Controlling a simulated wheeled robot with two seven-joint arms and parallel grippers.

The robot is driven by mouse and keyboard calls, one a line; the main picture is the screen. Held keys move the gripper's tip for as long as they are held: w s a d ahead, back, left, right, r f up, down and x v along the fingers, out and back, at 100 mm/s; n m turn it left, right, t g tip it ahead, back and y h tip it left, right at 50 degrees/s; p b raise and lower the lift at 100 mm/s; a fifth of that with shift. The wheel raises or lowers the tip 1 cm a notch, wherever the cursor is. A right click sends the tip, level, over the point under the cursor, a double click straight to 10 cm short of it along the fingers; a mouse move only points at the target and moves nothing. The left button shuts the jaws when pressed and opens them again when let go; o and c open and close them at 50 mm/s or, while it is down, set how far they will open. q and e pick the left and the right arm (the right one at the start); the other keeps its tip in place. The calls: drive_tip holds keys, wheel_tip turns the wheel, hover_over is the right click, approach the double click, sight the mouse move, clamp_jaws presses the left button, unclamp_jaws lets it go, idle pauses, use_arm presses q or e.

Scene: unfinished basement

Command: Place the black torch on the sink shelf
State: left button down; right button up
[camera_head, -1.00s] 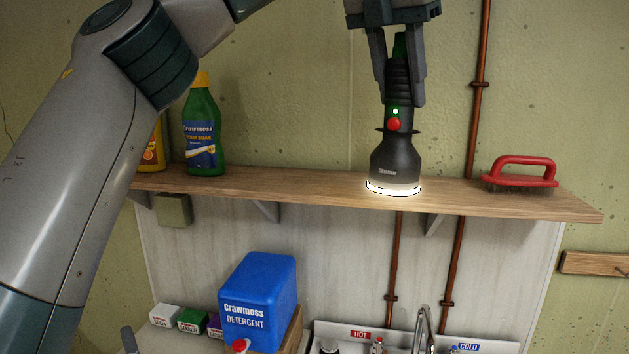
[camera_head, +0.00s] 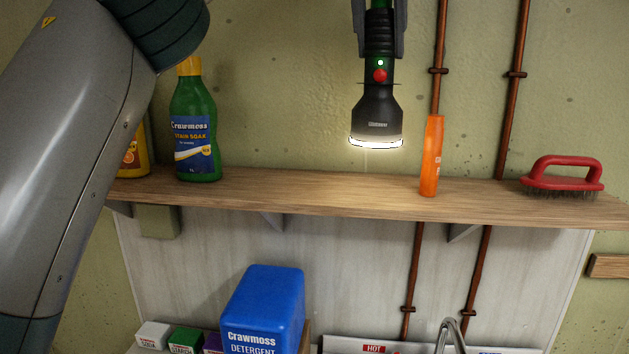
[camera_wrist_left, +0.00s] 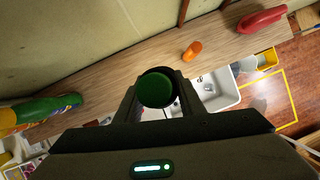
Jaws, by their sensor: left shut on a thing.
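The black torch (camera_head: 377,108) hangs upright with its lit lens facing down, and a red button and a small green light show on its body. My left gripper (camera_head: 380,52) is shut on the torch's upper body; only the finger ends show at the top of the head view. In the left wrist view the torch's round green end (camera_wrist_left: 156,90) sits between the fingers. The wooden sink shelf (camera_head: 310,195) runs along the wall; the torch's lens appears above it, apart from its surface. My right gripper is not in view.
On the shelf stand a green stain-soak bottle (camera_head: 195,125), a yellow bottle (camera_head: 134,150) partly behind my arm, an orange tube (camera_head: 431,155) right of the torch, and a red brush (camera_head: 565,175). The middle of the shelf is bare. A blue detergent container (camera_head: 264,308) is below.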

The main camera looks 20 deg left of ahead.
use_arm(q)
drive_tip(key=shift+w+a+r, duration=0.1)
drive_tip(key=shift+w+a, duration=0.1)
drive_tip(key=shift+a, duration=0.1)
drive_tip(key=shift+s+d+r, duration=0.2)
drive_tip(key=shift+s+d, duration=0.2)
drive_tip(key=shift+d, duration=0.25)
drive_tip(key=shift+w+a+f, duration=0.1)
drive_tip(key=shift+a+f, duration=0.1)
drive_tip(key=shift+a, duration=0.15)
drive_tip(key=w+a+f+p, duration=0.2)
drive_tip(key=a+f, duration=0.4)
drive_tip(key=a, duration=0.5)
drive_tip(key=shift+a+f, duration=0.15)
drive_tip(key=shift+f, duration=0.25)
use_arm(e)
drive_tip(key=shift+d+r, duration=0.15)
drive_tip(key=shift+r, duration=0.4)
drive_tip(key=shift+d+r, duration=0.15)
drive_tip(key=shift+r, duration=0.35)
use_arm(q)
drive_tip(key=shift+f, duration=0.1)
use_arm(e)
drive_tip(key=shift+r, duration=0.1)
